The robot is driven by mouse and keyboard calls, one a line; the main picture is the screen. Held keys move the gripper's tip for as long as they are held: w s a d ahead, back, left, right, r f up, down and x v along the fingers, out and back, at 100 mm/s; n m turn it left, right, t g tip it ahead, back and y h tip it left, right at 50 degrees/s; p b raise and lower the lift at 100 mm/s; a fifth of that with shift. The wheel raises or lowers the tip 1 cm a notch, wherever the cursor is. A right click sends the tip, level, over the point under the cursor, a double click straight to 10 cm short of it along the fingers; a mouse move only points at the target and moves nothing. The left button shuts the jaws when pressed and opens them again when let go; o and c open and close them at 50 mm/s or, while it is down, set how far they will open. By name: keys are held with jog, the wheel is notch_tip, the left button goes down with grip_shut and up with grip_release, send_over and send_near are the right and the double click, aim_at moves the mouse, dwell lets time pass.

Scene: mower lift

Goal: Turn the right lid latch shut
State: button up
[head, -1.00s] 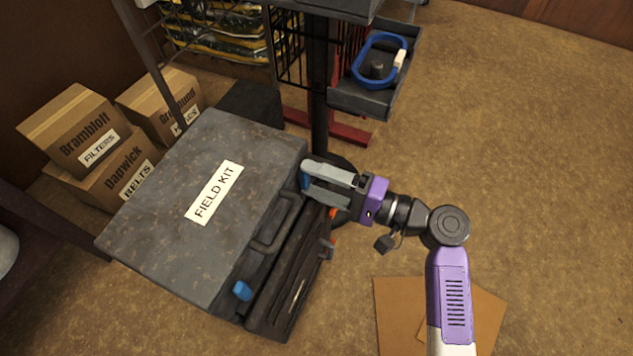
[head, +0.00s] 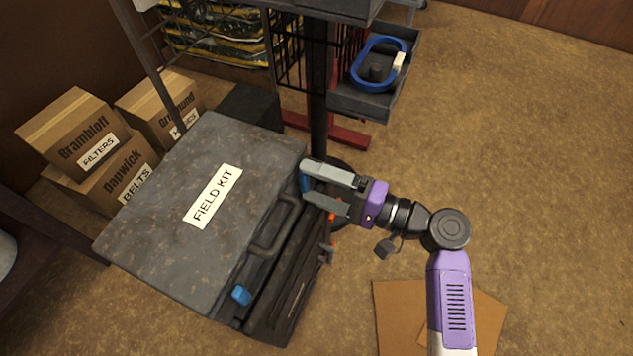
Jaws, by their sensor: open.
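The field kit (head: 155,235) is a dark grey case with its lid lying down and a white label on top. A blue latch, the right lid latch (head: 304,184), is at the case's upper right corner, partly hidden by my gripper. My gripper (head: 309,183) is open, one finger on each side of this latch, with gaps showing between fingers and latch. I cannot tell if the latch is fully turned. The other blue latch (head: 241,295) is on the near front edge, clear of my gripper. The case handle (head: 277,232) lies between the two latches.
Cardboard boxes (head: 70,135) stand behind the case at left. A dark post with a red foot (head: 345,135) stands just beyond my gripper, below a tray (head: 365,102) holding a blue ring-shaped thing (head: 358,60). The floor at right is clear except for flat cardboard (head: 395,315).

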jog(key=shift+d, duration=0.1)
jog(key=p+v, duration=0.1)
jog(key=v, duration=0.6)
jog(key=shift+s+d, duration=0.15)
jog(key=shift+d, duration=0.1)
